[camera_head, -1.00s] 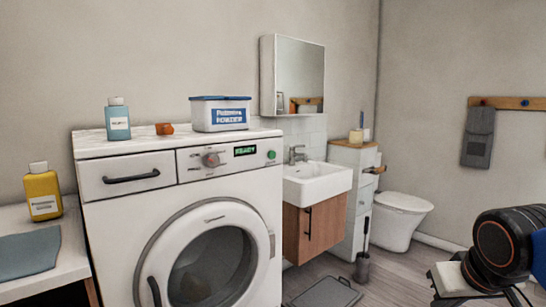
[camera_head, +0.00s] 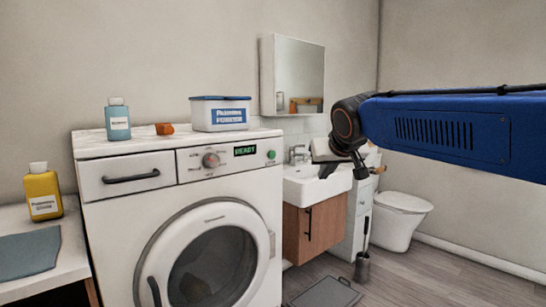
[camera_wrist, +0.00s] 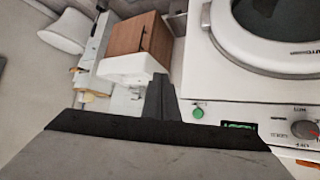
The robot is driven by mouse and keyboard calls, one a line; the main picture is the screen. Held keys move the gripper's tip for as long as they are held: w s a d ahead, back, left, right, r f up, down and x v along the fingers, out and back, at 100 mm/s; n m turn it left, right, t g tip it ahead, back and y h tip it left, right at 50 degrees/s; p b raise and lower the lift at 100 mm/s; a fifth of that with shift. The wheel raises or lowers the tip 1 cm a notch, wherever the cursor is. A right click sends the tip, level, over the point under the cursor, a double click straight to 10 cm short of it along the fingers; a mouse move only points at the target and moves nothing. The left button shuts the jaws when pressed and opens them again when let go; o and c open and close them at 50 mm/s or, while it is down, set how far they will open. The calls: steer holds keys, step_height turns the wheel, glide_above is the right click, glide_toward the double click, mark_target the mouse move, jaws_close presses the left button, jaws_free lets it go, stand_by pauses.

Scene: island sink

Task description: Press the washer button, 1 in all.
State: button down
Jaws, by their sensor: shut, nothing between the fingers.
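The washer (camera_head: 130,210) is white, with its round door shut and a small display (camera_head: 245,150) reading READY. A round green button (camera_head: 271,154) sits at the right end of its front panel, right of the display. In the wrist view the green button (camera_wrist: 198,113) shows just right of my fingers. My gripper (camera_wrist: 160,82) is shut and empty, its dark fingers together. In the head view my gripper (camera_head: 327,171) is in front of the sink, right of the button and apart from it.
A dial (camera_head: 210,160) is left of the display. A powder box (camera_head: 220,114), a blue bottle (camera_head: 118,120) and a small orange item (camera_head: 164,129) stand on the washer. The sink (camera_head: 305,187) is right of it.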

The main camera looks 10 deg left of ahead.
steer(key=w+a+r+y, duration=0.1)
steer(key=w+a+r, duration=0.1)
steer(key=a, duration=0.4)
steer(key=shift+w+a+r, duration=0.35)
steer(key=shift+w, duration=0.25)
glide_toward(275, 158)
steer(key=shift+w+a+f, duration=0.1)
steer(key=shift+w+f, duration=0.7)
steer(key=shift+f, duration=0.2)
steer(key=shift+w+f, duration=0.75)
steer(key=shift+f, duration=0.2)
steer(key=shift+a, duration=0.1)
steer(key=shift+w+a, duration=0.25)
steer(key=shift+w+a, duration=0.4)
steer(key=shift+a, duration=0.05)
stand_by(1.5)
steer(key=shift+d, duration=0.1)
steer(key=shift+s+d, duration=0.7)
